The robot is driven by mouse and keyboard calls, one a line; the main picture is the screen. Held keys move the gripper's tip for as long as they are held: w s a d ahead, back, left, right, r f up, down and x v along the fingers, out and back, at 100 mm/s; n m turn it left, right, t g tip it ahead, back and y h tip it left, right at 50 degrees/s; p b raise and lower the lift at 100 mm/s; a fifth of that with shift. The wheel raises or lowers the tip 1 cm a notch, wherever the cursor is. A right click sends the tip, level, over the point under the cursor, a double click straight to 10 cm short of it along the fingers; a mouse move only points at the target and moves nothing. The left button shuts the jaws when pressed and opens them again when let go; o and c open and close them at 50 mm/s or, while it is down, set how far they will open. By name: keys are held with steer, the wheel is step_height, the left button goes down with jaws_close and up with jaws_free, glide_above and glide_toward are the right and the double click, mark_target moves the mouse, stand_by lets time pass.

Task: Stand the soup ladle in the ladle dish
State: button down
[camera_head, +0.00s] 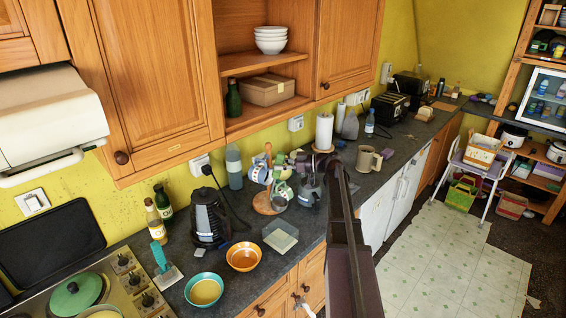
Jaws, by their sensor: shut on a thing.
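My gripper (308,192) is small and dark grey at the end of my dark arm, over the counter right of the mug tree. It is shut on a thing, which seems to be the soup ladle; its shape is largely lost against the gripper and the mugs. A shallow, pale, square dish (280,236) lies flat on the counter, below and left of my gripper. It looks empty and may be the ladle dish; I cannot be sure. My gripper is apart from this dish.
An orange bowl (243,257) and a teal bowl (204,290) stand left of the square dish. A mug tree (268,188) stands close beside my gripper. A black kettle (209,220), bottles and a teal-handled tool (160,257) are farther left. Cupboards (145,80) overhang the counter.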

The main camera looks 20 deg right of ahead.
mark_target(283, 202)
steer(key=shift+d, duration=0.3)
steer(key=shift+f+b, duration=0.85)
steer(key=shift+f, duration=0.1)
steer(key=shift+f+b, duration=7.9)
steer(key=shift+c, duration=1.3)
jaws_free()
steer(key=shift+r+p, duration=0.25)
steer(key=shift+p, duration=0.05)
step_height(283, 202, up, 17)
steer(key=p, duration=1.7)
steer(key=shift+r, duration=0.1)
